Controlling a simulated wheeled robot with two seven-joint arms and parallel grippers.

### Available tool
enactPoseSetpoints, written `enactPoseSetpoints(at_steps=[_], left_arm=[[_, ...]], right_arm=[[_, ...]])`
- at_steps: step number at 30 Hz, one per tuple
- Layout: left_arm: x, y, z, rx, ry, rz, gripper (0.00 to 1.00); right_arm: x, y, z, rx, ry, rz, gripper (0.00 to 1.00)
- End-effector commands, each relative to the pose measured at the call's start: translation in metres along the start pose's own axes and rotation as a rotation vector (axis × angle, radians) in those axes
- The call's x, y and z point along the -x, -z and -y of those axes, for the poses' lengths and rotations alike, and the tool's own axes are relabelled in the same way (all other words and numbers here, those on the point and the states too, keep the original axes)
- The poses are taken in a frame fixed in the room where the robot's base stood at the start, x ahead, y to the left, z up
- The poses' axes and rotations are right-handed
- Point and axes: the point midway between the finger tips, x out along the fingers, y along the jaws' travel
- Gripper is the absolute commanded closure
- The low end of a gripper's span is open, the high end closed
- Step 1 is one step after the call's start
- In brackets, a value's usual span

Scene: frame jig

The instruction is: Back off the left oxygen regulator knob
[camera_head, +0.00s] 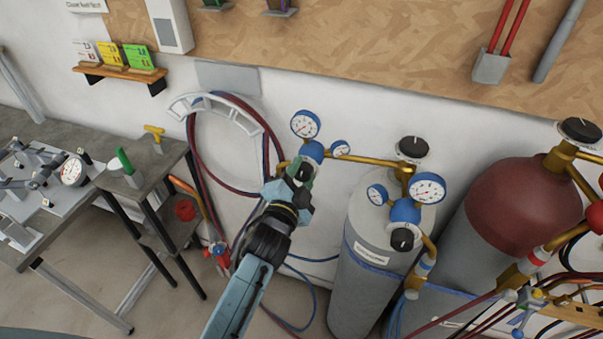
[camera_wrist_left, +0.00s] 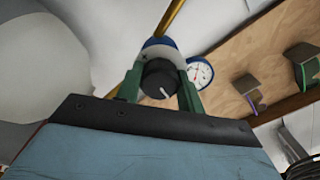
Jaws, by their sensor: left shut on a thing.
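The left oxygen regulator has a blue body (camera_head: 313,151) with a large white-faced gauge (camera_head: 305,123) and a small gauge (camera_head: 341,147). Its black knob (camera_wrist_left: 159,78) has a white pointer line and faces the left wrist camera. My left gripper (camera_head: 301,176) has come up to the front of this regulator. Its green fingers stand on either side of the knob and are shut on it; in the head view they hide most of the knob. In the wrist view the gauge (camera_wrist_left: 200,73) shows behind the right finger. My right gripper is not in view.
A second blue regulator (camera_head: 405,211) with two gauges sits close on the right, by the grey cylinder (camera_head: 365,262). A dark red-topped cylinder (camera_head: 525,205) stands further right. Red and blue hoses hang on a wall rack (camera_head: 215,104). A grey workbench (camera_head: 60,235) is at left.

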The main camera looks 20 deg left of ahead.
Motion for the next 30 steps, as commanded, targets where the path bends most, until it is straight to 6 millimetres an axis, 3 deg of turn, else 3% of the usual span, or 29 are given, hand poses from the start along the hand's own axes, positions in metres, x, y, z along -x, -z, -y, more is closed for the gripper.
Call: enactPoseSetpoints(at_steps=[8, 9, 14, 23, 30], left_arm=[[0.0, 0.0, -0.001, 0.0, -0.002, 0.001, 0.85], [0.0, 0.0, -0.001, 0.0, -0.002, 0.001, 0.6], [0.0, 0.0, -0.001, 0.0, -0.001, 0.001, 0.41], [0.002, 0.0, 0.0, -0.001, -0.001, 0.0, 0.41], [0.031, -0.001, -0.001, -0.001, -0.002, 0.002, 0.41]], right_arm=[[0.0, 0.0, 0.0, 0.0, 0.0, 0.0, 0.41], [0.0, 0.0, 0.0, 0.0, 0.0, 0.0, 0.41], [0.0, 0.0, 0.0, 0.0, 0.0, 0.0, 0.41], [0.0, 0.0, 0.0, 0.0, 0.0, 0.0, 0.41], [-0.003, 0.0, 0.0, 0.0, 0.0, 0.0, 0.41]])
